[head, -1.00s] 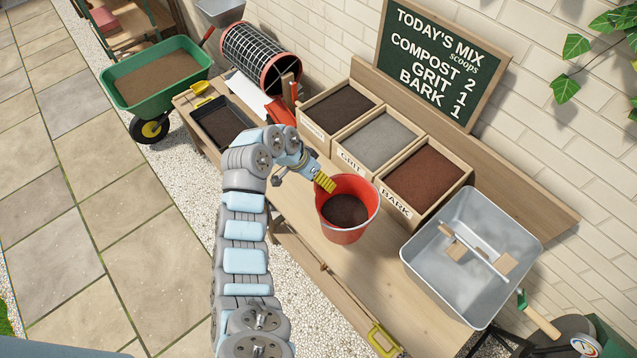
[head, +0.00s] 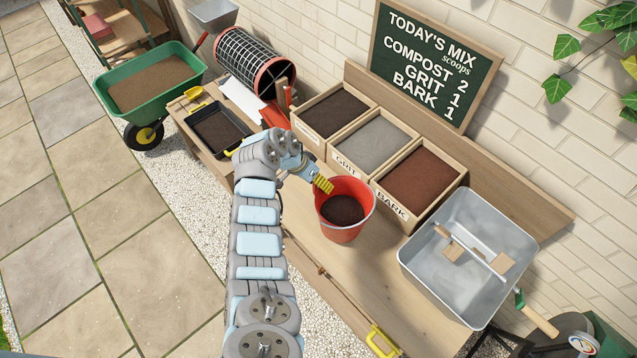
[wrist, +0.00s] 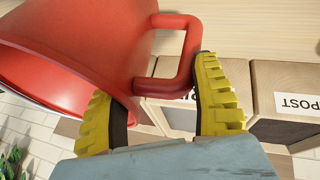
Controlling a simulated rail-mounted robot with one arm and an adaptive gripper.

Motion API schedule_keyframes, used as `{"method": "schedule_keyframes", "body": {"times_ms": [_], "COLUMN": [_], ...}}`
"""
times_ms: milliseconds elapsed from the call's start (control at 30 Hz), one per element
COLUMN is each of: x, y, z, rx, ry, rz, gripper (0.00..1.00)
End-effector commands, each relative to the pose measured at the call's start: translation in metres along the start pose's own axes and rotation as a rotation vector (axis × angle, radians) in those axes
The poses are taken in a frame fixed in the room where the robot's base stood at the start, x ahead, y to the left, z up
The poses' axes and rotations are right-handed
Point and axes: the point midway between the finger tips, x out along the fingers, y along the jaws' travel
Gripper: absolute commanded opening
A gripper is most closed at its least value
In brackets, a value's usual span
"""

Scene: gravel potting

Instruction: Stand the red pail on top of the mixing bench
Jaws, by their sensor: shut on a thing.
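The red pail (head: 343,225) is upright with dark mix in it, on or just above the mixing bench (head: 345,270), in front of the grit and bark bins; I cannot tell whether its base touches the wood. My gripper (head: 325,185) is at the pail's left side. In the wrist view its yellow ridged fingers (wrist: 165,110) are shut on the pail's red side handle (wrist: 188,55). The pail's body fills the upper left of that view.
Bins of compost (head: 335,112), grit (head: 374,145) and bark (head: 418,180) line the bench's back. A metal tub (head: 470,260) stands right of the pail. A black tray (head: 212,132) lies left. The bench front before the pail is clear.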

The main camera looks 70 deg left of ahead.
Motion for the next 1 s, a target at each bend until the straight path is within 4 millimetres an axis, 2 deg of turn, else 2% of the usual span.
{"method": "schedule_keyframes", "body": {"times_ms": [100,433,767,800,867,1000], "x": [0.003,0.026,0.029,0.030,0.030,0.030], "y": [-0.001,-0.010,-0.011,-0.012,-0.012,-0.012], "z": [-0.005,0.006,0.007,0.008,0.008,0.008], "rx": [0.004,0.001,0.003,0.003,0.003,0.003], "ry": [0.003,0.003,0.003,0.001,0.001,0.001], "rz": [0.002,0.001,0.000,-0.002,-0.002,-0.001], "gripper": [0.27,0.27,0.26,0.75,0.93,0.93]}}
